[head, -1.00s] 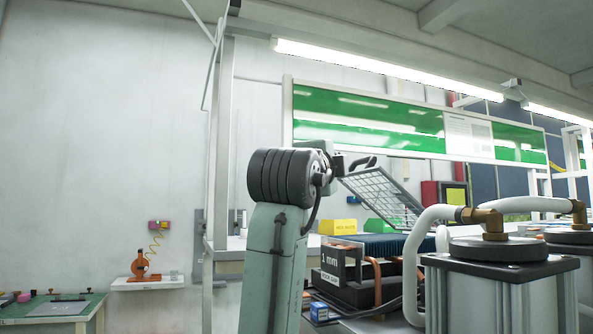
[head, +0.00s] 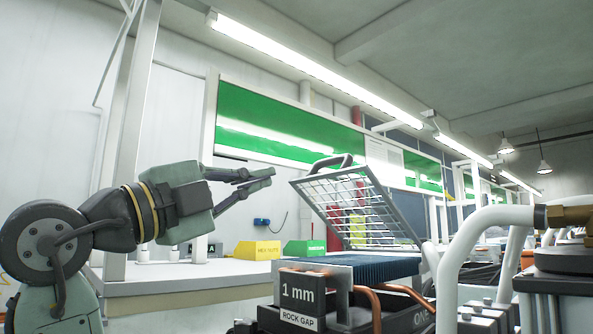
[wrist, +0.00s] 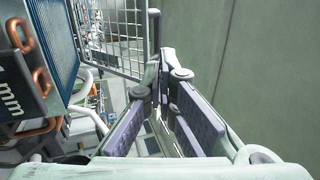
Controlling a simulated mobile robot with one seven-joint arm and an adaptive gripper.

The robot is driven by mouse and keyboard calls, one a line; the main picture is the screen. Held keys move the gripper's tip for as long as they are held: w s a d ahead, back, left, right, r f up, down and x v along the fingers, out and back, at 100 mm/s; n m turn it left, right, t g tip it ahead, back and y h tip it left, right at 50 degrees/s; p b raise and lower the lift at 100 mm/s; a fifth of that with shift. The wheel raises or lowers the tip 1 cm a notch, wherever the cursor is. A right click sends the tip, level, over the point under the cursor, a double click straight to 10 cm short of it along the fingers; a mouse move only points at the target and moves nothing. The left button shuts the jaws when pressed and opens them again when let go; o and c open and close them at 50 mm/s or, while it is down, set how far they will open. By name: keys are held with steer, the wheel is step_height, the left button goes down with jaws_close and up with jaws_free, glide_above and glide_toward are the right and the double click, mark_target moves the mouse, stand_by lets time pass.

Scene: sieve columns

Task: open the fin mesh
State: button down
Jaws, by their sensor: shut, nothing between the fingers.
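The fin mesh (head: 358,208) is a grey wire grid in a metal frame with a dark handle (head: 332,162) on its upper edge. It stands tilted up, clear of the dark blue fins (head: 365,267) at its lower side. The mesh also shows in the wrist view (wrist: 122,37), with the fins (wrist: 60,38) to its left. My gripper (head: 268,178) is left of the mesh's raised edge in the head view, with a small gap between. Its fingers are together and empty; they also show in the wrist view (wrist: 162,72).
The block marked "1 mm" (head: 301,295) stands below the fins, with copper pipes (head: 372,300) beside it. A thick white hose (head: 455,255) rises at the right. Yellow (head: 257,250) and green (head: 304,248) bins sit on a bench behind. Space around my gripper looks open.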

steer(key=p, duration=0.6)
glide_toward(332, 159)
steer(key=x, duration=0.7)
steer(key=shift+a, duration=0.1)
